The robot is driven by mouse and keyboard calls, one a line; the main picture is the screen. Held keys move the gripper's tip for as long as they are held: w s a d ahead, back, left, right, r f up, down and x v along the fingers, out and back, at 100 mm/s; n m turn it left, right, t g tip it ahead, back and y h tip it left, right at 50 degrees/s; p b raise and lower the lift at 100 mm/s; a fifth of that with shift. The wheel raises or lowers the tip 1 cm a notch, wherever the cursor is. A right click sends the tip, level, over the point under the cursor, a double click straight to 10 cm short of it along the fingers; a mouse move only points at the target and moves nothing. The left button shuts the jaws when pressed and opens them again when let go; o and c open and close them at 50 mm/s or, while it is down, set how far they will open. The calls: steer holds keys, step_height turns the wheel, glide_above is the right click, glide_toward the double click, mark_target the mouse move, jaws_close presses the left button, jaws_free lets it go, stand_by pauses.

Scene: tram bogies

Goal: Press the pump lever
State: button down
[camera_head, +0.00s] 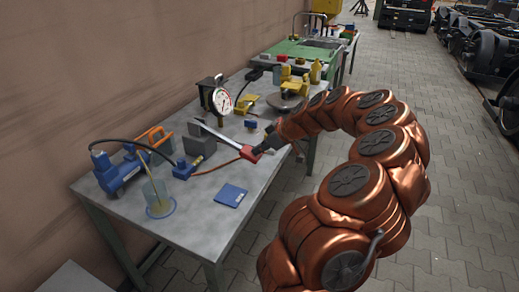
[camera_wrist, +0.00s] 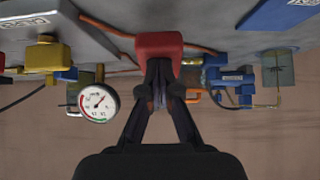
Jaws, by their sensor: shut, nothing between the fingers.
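The pump lever (camera_head: 222,137) is a silver bar that slopes down to the right over the metal table. It ends in a red grip (camera_head: 249,153), which also shows at the top centre of the wrist view (camera_wrist: 158,42). My gripper (camera_head: 264,149) is at the red grip, coming from the right. In the wrist view its dark fingers (camera_wrist: 160,66) are together, with their tips right at the red grip's edge. I cannot tell whether they touch it. The grey pump block (camera_head: 200,142) stands near the lever's middle.
A round gauge (camera_head: 222,101) stands behind the lever. A blue pump unit (camera_head: 117,170), a clear beaker (camera_head: 158,200) and an orange-handled item (camera_head: 155,138) stand at the left. A blue booklet (camera_head: 231,194) lies near the front edge. An orange hose (camera_head: 218,168) crosses the table.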

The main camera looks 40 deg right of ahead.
steer(key=shift+s+a+f, duration=0.15)
steer(key=shift+a+f, duration=0.15)
steer(key=shift+f, duration=0.45)
steer(key=shift+d+r, duration=0.1)
steer(key=shift+r, duration=0.15)
steer(key=d+b+v, duration=0.1)
steer(key=v, duration=1.2)
steer(key=shift+s+b, duration=0.35)
steer(key=shift+b, duration=0.05)
stand_by(0.6)
steer(key=w+a+r+p, duration=0.1)
steer(key=w+r+p, duration=0.1)
steer(key=r+p, duration=0.5)
steer(key=w+a+r+g+p, duration=0.1)
steer(key=w+r+p, duration=0.2)
steer(key=r+p, duration=0.4)
steer(key=shift+a+r+p, duration=0.2)
steer(key=shift+r+p, duration=0.1)
steer(key=shift+r, duration=0.1)
steer(key=shift+w+f, duration=0.1)
steer(key=shift+w, duration=0.1)
